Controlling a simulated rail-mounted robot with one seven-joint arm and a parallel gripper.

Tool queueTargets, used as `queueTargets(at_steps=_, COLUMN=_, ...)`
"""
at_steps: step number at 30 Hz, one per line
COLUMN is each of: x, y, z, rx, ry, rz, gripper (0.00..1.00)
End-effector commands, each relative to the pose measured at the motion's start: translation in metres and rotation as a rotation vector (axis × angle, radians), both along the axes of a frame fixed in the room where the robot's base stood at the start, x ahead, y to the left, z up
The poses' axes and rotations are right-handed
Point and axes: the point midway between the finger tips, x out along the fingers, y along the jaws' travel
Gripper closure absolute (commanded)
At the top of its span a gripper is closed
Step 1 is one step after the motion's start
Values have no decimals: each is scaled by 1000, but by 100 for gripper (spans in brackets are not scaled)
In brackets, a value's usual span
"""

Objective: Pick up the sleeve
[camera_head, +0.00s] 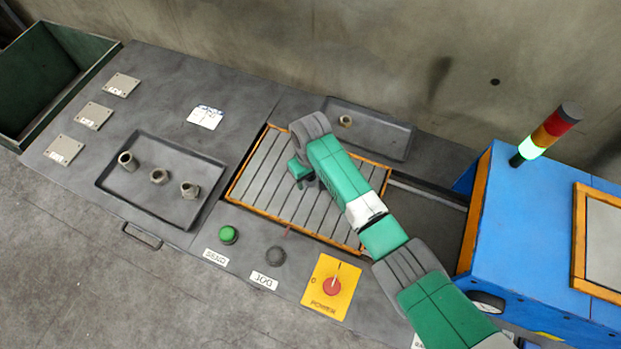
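A dark tray (150,203) on the left of the bench holds three small tan metal parts. The leftmost is an upright hollow cylinder (128,161), which looks most like a sleeve. The middle part (159,176) is shorter, and the right part (190,190) has a wider base. My gripper (302,180) is over the slatted orange-framed panel, to the right of this tray and apart from the parts. It is small and mostly hidden by my wrist, so I cannot tell whether its fingers are open.
A second dark tray (385,140) at the back holds one small part (345,121). A green button (228,235) and a red power knob (332,287) sit along the front. A blue machine (540,240) with a signal light (545,135) stands right. A green bin (40,80) is far left.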

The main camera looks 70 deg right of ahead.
Motion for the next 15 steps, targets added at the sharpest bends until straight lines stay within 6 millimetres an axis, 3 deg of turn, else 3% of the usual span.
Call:
queueTargets(at_steps=1, x=0, y=0, z=0, rx=0, ry=0, rz=0, gripper=54)
queueTargets(at_steps=8, x=0, y=0, z=0, rx=0, ry=0, rz=0, gripper=97)
queueTargets(at_steps=15, x=0, y=0, z=1, rx=0, ry=0, rz=0, gripper=100)
